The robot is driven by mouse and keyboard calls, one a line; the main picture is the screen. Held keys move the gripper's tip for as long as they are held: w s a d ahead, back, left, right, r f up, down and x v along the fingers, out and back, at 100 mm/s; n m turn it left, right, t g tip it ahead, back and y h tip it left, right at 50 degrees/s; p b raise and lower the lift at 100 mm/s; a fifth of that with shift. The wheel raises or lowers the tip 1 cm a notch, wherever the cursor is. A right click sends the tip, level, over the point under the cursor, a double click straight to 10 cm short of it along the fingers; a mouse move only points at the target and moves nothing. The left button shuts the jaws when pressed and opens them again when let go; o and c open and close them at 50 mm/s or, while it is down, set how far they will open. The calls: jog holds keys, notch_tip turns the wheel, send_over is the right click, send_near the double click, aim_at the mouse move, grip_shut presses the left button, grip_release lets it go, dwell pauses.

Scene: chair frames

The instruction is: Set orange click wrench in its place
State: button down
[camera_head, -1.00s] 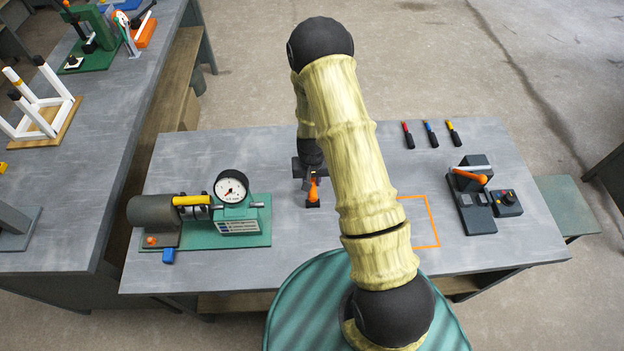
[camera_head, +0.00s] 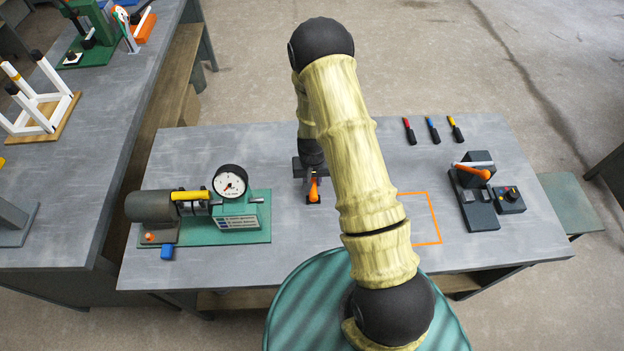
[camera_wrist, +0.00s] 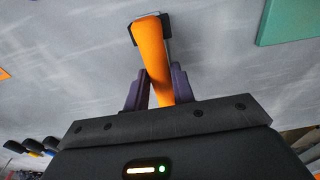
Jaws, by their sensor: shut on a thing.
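The orange click wrench (camera_wrist: 152,62) is between the two purple-grey fingers of my gripper (camera_wrist: 158,88) in the wrist view, and the gripper is shut on it. Its dark end points away from the gripper, close to the grey table top. In the head view my gripper (camera_head: 312,182) is over the middle of the table, and the orange wrench (camera_head: 314,192) shows just below it. My arm hides part of the table. An orange outlined rectangle (camera_head: 437,222) is marked on the table to the right, partly behind my arm.
A green-based machine with a round dial (camera_head: 230,183) stands at the left of the table (camera_head: 275,265). A dark device with an orange-tipped lever (camera_head: 475,195) and a small control box (camera_head: 508,199) stand at the right.

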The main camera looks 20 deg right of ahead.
jog(key=c, duration=1.1)
grip_release()
jog(key=shift+w, duration=0.1)
jog(key=shift+r, duration=0.1)
notch_tip(320, 180, up, 17)
jog(key=s+b, duration=0.1)
jog(key=shift+s+a+r, duration=0.1)
jog(key=s+r+n+t, duration=0.1)
jog(key=s+r+n, duration=0.1)
jog(key=s+r, duration=0.7)
jog(key=s, duration=0.5)
jog(key=shift+t, duration=0.4)
